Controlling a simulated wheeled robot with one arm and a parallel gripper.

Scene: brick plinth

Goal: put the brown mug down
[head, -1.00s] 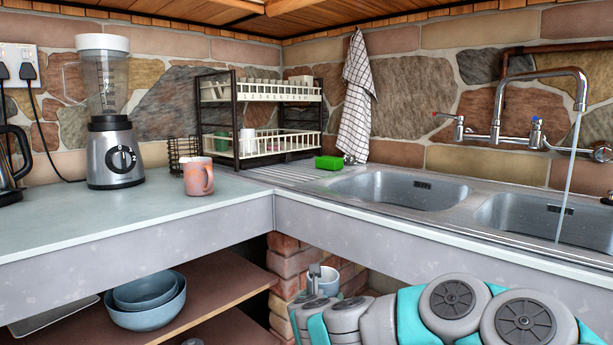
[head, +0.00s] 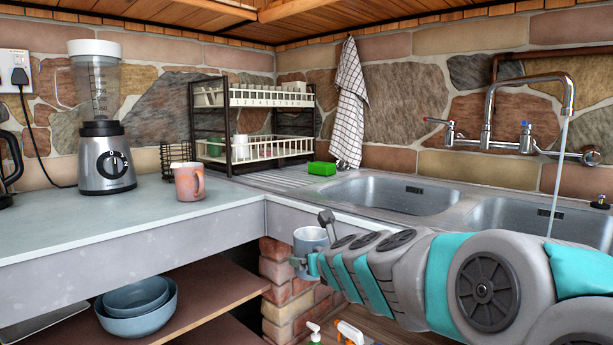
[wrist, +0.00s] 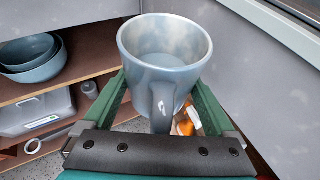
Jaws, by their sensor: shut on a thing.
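My gripper (wrist: 160,98) is shut on a mug (wrist: 165,42), one finger on each side, with its handle toward me. The held mug looks blue-grey rather than brown. It is upright, and the part of its inside I can see is empty. In the head view the held mug (head: 309,238) is in front of the counter's inner corner, near the counter's edge height. My gripper (head: 311,262) is partly hidden there by my arm. A pinkish-brown mug (head: 187,184) stands upright on the left counter, apart from my gripper.
The left counter (head: 90,218) has free room in front of the blender (head: 103,155). A wire holder (head: 174,158) and dish rack (head: 255,125) stand behind the brown mug. A green sponge (head: 321,168) lies by the sink (head: 392,192). Bowls (head: 137,308) sit on the shelf below.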

